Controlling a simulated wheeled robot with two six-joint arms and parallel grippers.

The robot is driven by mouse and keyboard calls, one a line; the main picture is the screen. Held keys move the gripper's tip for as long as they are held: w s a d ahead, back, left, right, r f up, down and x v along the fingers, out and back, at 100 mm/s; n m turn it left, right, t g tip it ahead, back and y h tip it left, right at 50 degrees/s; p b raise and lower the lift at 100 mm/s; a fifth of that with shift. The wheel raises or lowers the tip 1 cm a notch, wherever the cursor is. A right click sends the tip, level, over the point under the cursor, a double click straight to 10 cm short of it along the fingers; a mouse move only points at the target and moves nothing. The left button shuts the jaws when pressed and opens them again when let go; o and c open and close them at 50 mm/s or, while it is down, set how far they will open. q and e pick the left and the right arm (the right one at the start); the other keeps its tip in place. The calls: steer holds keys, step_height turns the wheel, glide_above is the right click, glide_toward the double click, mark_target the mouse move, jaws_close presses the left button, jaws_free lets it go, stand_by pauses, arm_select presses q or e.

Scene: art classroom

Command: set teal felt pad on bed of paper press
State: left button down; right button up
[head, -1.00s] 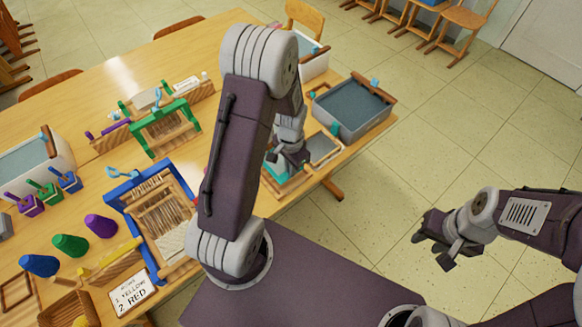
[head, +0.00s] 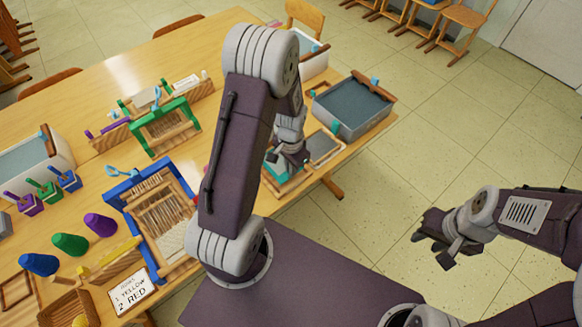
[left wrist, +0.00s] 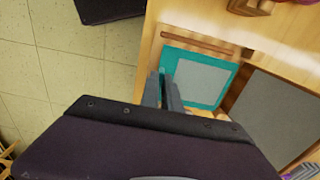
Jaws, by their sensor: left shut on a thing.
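The teal felt pad (left wrist: 211,97) shows in the left wrist view with a grey square on its middle. I cannot tell whether that square is a separate sheet. The pad lies flat over a shallow wooden frame (left wrist: 205,40); whether it rests fully or hovers slightly is unclear. It also shows in the head view (head: 278,171), partly behind my arm. My left gripper (left wrist: 170,88) is shut on the pad's near edge. A grey panel (left wrist: 272,112) in wood lies beside it, apparently part of the paper press. My right gripper (head: 443,248) hangs over the floor, away from the table.
A grey water tub (head: 350,108) stands behind the frame at the table's right end. A blue-edged loom (head: 122,188), a green frame (head: 165,128) and coloured cones (head: 70,244) stand to the left. The table's edge runs close by the frame.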

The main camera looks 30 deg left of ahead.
arm_select(q)
steer(key=shift+f, duration=0.15)
steer(key=shift+f+b, duration=0.55)
steer(key=shift+f, duration=0.15)
stand_by(0.6)
steer(key=shift+f, duration=0.6)
stand_by(0.6)
steer(key=c, duration=1.5)
jaws_free()
